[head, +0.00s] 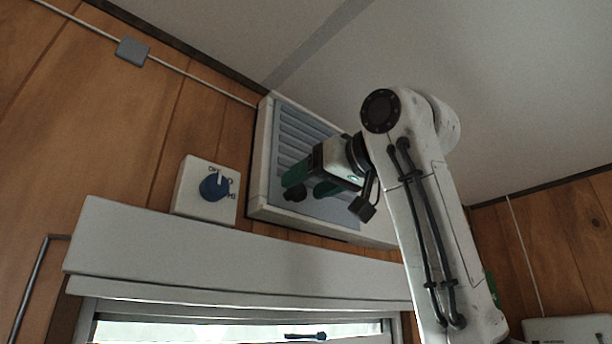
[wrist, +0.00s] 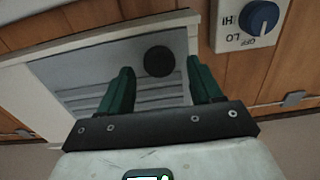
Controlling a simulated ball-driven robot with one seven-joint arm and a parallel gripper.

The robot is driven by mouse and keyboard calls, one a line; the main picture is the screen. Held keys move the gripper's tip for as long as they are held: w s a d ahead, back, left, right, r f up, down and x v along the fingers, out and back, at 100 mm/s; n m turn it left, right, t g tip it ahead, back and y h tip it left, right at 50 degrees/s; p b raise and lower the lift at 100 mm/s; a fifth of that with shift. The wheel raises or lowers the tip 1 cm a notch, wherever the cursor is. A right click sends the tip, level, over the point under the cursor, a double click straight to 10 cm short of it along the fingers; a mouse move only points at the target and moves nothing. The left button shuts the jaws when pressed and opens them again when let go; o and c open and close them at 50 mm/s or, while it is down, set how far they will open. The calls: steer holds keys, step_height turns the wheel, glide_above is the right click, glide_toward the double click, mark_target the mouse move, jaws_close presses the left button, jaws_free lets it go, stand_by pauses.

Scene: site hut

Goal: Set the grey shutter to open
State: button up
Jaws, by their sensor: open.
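The grey shutter (head: 335,211) is a flat panel in a pale framed wall unit (head: 262,160). Grey slats (head: 300,135) show in the upper part of that frame. A dark round knob (head: 295,194) sits on the shutter, low and left in the head view. In the wrist view the knob (wrist: 158,61) appears between the fingertips, with the shutter (wrist: 90,70) and slats behind. My gripper (head: 309,182) has green fingers and is open in front of the unit. The wrist view also shows the open gripper (wrist: 160,66). I cannot tell whether the fingers touch the knob.
A white switch box (head: 184,190) with a blue dial marked OFF, LO and HI is left of the unit. A pale ledge (head: 230,250) and a window (head: 240,333) lie below. A grey box (head: 132,51) on a cable is at upper left.

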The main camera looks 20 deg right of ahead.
steer(key=shift+w+a, duration=0.2)
steer(key=shift+w, duration=0.4)
steer(key=shift+c, duration=0.5)
jaws_close()
